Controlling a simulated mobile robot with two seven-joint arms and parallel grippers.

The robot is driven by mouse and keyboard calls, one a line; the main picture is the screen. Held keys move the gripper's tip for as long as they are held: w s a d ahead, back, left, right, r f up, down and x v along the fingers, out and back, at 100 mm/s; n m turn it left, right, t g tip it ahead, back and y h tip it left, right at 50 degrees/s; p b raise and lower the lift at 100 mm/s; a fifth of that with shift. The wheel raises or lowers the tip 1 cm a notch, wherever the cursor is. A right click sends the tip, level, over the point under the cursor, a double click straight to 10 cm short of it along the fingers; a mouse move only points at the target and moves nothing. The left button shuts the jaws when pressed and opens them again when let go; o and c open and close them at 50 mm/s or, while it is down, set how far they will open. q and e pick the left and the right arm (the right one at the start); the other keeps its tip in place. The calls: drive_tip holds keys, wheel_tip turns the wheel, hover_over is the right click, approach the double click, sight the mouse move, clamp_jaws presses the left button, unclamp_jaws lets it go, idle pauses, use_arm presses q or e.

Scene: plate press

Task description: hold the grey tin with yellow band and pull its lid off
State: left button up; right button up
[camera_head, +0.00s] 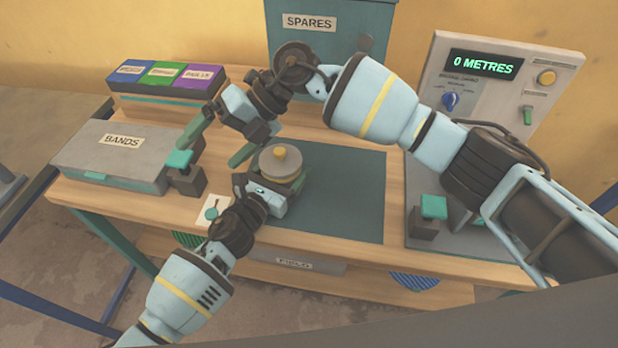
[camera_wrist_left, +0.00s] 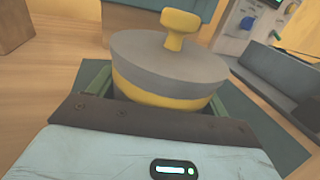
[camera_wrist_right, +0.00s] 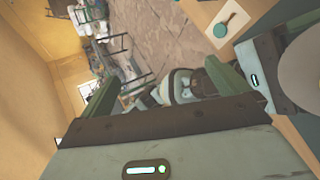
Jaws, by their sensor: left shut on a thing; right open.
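The grey tin with yellow band (camera_head: 291,187) stands on the dark mat in the head view. Its round grey lid (camera_head: 280,163) with a yellow knob (camera_head: 280,152) sits on top. In the left wrist view the lid (camera_wrist_left: 170,68), knob (camera_wrist_left: 180,25) and yellow band (camera_wrist_left: 160,92) show clearly, with a finger on each side of the tin. My left gripper (camera_head: 268,197) is shut on the tin's body. My right gripper (camera_head: 209,155) is open and empty, above and left of the tin, apart from the knob. In the right wrist view a grey disc, probably the lid (camera_wrist_right: 304,78), is cut by the right edge.
A grey BANDS box (camera_head: 120,155) and a teal-topped block (camera_head: 183,170) stand left. A card with a green disc (camera_head: 213,210) lies near my left gripper. The SPARES bin (camera_head: 320,40) stands behind. A control panel (camera_head: 500,85) is at right. The mat (camera_head: 345,190) right of the tin is clear.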

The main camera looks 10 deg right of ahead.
drive_tip(key=s+a+r+m+t+y, duration=0.2)
drive_tip(key=a+r+m+y, duration=0.1)
drive_tip(key=r+m+y, duration=0.4)
drive_tip(key=m+t+h, duration=0.6)
drive_tip(key=m+t, duration=1.1)
drive_tip(key=m, duration=0.6)
hover_over(282, 157)
drive_tip(key=s+a, duration=0.1)
drive_tip(key=s, duration=0.3)
wheel_tip(282, 157, down, 4)
drive_tip(key=s+d+f+m+g+h, duration=0.3)
drive_tip(key=s+d+f+m+h, duration=0.25)
drive_tip(key=f, duration=0.35)
drive_tip(key=shift+y, duration=0.25)
drive_tip(key=x, duration=1.2)
drive_tip(key=shift+w+d, duration=0.15)
drive_tip(key=shift+w, duration=0.2)
drive_tip(key=c, duration=1)
drive_tip(key=shift+o, duration=0.2)
